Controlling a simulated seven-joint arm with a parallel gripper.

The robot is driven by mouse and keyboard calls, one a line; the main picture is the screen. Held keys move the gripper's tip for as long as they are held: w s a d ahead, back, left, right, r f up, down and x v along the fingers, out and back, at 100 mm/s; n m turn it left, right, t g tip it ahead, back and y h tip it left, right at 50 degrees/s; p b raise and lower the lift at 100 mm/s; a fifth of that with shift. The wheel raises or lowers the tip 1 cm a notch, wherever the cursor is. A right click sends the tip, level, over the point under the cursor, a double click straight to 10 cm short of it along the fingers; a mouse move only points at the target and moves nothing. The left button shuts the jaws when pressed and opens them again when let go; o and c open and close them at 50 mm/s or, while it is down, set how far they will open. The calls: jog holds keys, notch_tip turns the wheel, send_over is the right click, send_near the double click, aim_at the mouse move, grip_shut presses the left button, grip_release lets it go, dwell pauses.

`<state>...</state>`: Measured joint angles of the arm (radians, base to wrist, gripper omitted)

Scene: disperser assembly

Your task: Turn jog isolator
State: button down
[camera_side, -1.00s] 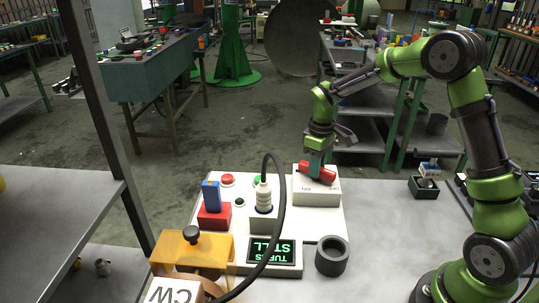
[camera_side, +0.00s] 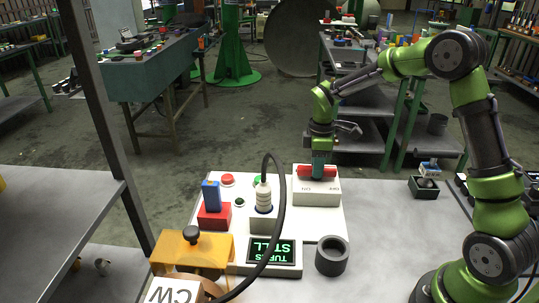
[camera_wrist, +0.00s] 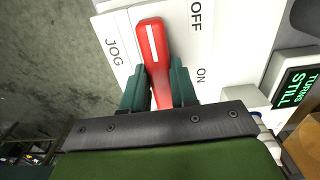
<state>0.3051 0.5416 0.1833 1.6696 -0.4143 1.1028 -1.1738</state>
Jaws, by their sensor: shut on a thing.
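The jog isolator is a white box (camera_side: 317,193) at the back right of the white panel, with a red handle (camera_side: 304,171) on top. In the wrist view the red handle (camera_wrist: 152,45) lies between the labels JOG, OFF and ON on the white face (camera_wrist: 225,40). My gripper (camera_wrist: 160,88) is shut on the red handle, with one green finger on each side of it. In the side view my gripper (camera_side: 319,172) comes down onto the handle from above, and the handle lies about crosswise in the picture.
The panel also bears a display (camera_side: 272,251) reading TURNS STILL, a red block with a blue top (camera_side: 212,198), a grey connector with a black cable (camera_side: 263,195) and a red button (camera_side: 227,180).

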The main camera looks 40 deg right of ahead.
jog(key=shift+r, duration=0.1)
jog(key=c, duration=0.9)
grip_release()
notch_tip(320, 180, up, 17)
jog(key=shift+f, duration=0.1)
